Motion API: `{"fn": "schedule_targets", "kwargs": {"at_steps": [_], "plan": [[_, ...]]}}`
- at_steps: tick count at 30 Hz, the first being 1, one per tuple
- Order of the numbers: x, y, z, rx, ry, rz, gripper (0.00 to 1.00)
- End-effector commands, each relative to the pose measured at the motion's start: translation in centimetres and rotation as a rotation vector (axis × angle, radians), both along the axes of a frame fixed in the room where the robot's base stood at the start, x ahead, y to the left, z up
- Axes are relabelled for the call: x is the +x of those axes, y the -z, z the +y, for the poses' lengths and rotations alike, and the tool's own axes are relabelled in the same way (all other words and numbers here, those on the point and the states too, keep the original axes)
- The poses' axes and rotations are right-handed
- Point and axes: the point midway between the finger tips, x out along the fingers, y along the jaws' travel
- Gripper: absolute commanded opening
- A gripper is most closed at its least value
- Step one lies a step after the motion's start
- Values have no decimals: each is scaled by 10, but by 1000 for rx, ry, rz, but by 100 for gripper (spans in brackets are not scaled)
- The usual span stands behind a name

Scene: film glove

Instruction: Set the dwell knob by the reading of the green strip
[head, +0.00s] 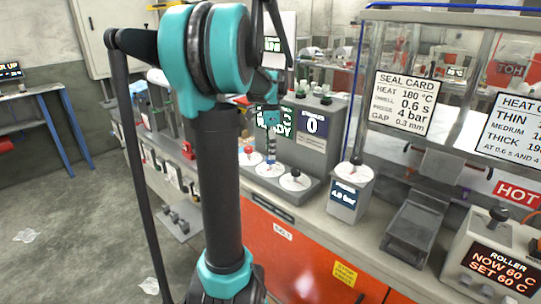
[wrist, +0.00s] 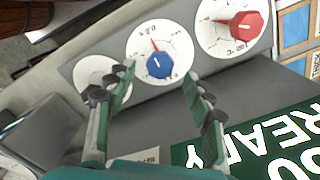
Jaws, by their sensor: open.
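A row of three white dials sits on a grey sloped console. In the wrist view the blue knob (wrist: 159,66) is on the middle dial, its red pointer aimed up and slightly left. The red knob (wrist: 240,24) is on a °C dial, upper right. The left dial (wrist: 88,72) is partly hidden by a finger; the head view shows a black knob (head: 295,174) there. My gripper (wrist: 160,74) is open and empty, its fingers reaching either side of the blue knob, apparently not touching. A green panel (wrist: 262,145) reads "READY", partly cut off; it is partly hidden in the head view (head: 288,120).
A seal card (head: 403,102) reads 180 °C, dwell 0.6 s, 4 bar, gap 0.3 mm. A small gauge box (head: 346,195) reads about 4.0 bar. A screen beside the green panel reads 0 (head: 312,127). A roller unit (head: 495,262) shows 60 C at right.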

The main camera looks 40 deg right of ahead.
Motion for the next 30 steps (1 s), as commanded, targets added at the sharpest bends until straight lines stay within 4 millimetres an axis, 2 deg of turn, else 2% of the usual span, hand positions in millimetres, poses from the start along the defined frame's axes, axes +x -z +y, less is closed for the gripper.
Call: {"fn": "schedule_targets", "kwargs": {"at_steps": [6,12,18,30], "plan": [[0,-47,0,0,0,0,53],[0,-76,0,0,0,0,53],[0,-88,0,0,0,0,53],[0,-88,0,0,0,0,53]]}}
